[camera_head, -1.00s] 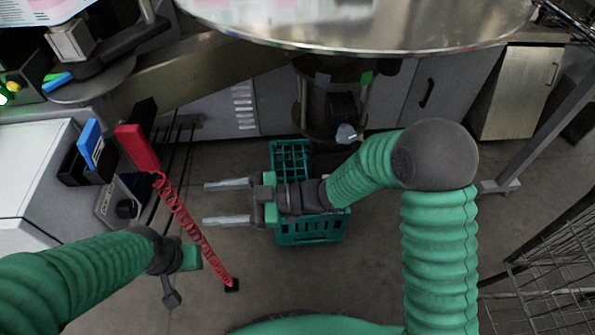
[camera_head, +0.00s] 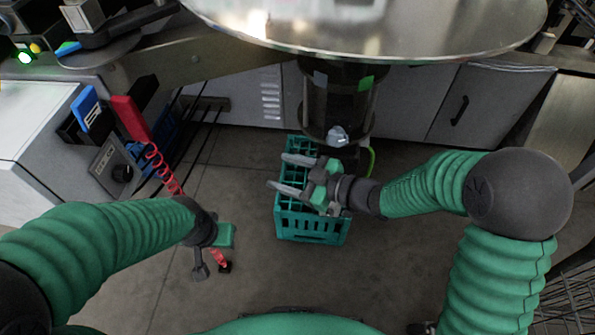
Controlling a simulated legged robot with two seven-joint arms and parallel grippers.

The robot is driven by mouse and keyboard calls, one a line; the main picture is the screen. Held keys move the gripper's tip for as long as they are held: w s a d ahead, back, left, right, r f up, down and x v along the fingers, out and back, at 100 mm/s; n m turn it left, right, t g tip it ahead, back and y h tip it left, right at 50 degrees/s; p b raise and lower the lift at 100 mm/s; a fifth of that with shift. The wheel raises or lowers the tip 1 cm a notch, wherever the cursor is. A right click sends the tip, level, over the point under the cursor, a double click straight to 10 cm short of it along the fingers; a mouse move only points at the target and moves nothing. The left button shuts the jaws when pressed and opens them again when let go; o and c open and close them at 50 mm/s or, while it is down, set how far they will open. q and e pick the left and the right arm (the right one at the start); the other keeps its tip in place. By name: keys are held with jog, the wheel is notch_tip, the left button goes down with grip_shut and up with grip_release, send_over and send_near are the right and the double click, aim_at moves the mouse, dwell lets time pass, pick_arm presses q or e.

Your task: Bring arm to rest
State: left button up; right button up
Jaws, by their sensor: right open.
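My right gripper (camera_head: 279,172) is open and empty. Its two pale fingers point left, over the green crate from this view, and its arm comes in from the right. My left gripper (camera_head: 212,262) is at the lower left, at the end of the green arm. It points down and away, and its fingers are too foreshortened to tell whether they are open or shut. The green crate (camera_head: 312,228) stands on the floor, partly hidden by my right gripper.
A large round metal table (camera_head: 400,38) spans the top. A white machine (camera_head: 40,125) with a blue holder (camera_head: 88,106), a red device (camera_head: 131,118) and a red coiled cord (camera_head: 160,168) stands left. A wire cage (camera_head: 565,300) is at lower right.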

jog(key=shift+w+d, duration=0.15)
jog(key=shift+d, duration=0.15)
jog(key=shift+a+f, duration=0.1)
jog(key=shift+a, duration=0.05)
